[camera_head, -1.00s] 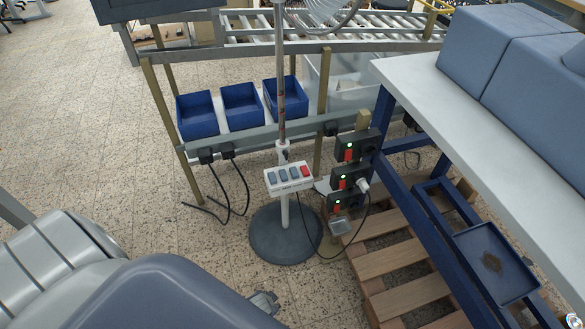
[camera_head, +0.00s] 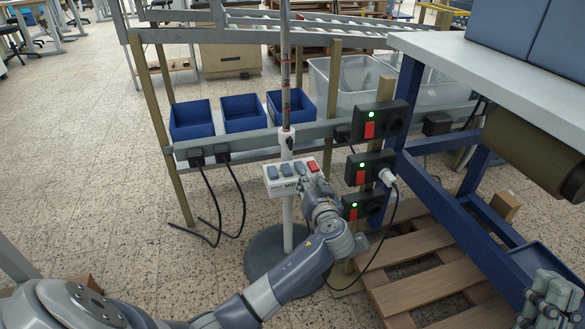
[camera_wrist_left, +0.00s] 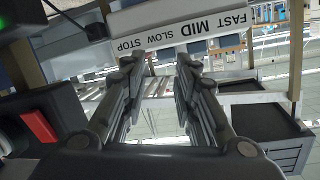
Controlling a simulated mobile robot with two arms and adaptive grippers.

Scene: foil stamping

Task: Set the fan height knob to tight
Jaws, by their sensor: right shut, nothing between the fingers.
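The fan's pole (camera_head: 285,70) stands upright on a round dark base (camera_head: 262,262). A white collar on the pole carries a small dark knob (camera_head: 290,143), just above the white switch box (camera_head: 274,187). The knob's setting is too small to read. My left gripper (camera_head: 307,180) is at the right front of the switch box, below and right of the knob. In the left wrist view its fingers (camera_wrist_left: 160,68) are apart with nothing between them, near the box's STOP, SLOW, MID and FAST labels (camera_wrist_left: 185,30). My right gripper (camera_head: 545,300) is shut and empty at the lower right.
Black socket boxes with red switches (camera_head: 370,128) are stacked right of the pole, with a plug and cable (camera_head: 388,178). Blue bins (camera_head: 191,120) sit behind left. A pallet (camera_head: 415,247) and a blue-framed table (camera_head: 480,75) are at the right.

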